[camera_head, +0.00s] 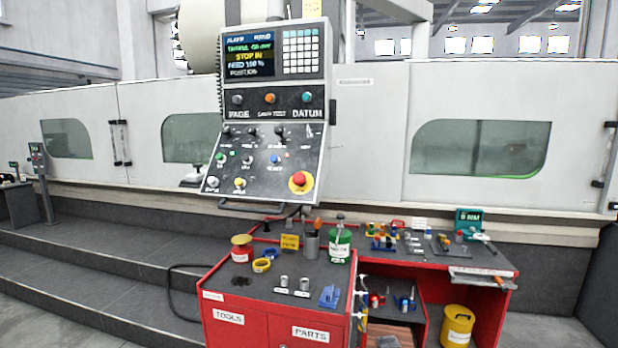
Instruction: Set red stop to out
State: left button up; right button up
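The red stop (300,178) is a round red mushroom button on a yellow ring, at the lower right of the sloped control panel (263,163). The screen (249,52) above the panel shows a highlighted line that reads "STOP IN". Whether the button itself is pressed in or out is too small to tell. Neither of my grippers shows in the head view, and nothing touches the button.
A handle bar (250,206) runs under the panel. Below stands a red cart (235,325) with tape rolls, a green bottle (341,243) and small parts on top. A yellow bin (457,326) stands at the lower right. The space in front of the panel is clear.

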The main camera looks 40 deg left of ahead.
aim_at(299, 178)
jog(key=j+z, duration=0.1)
jog(key=j, duration=0.6)
jog(key=k+j+z, duration=0.1)
jog(key=j, duration=0.6)
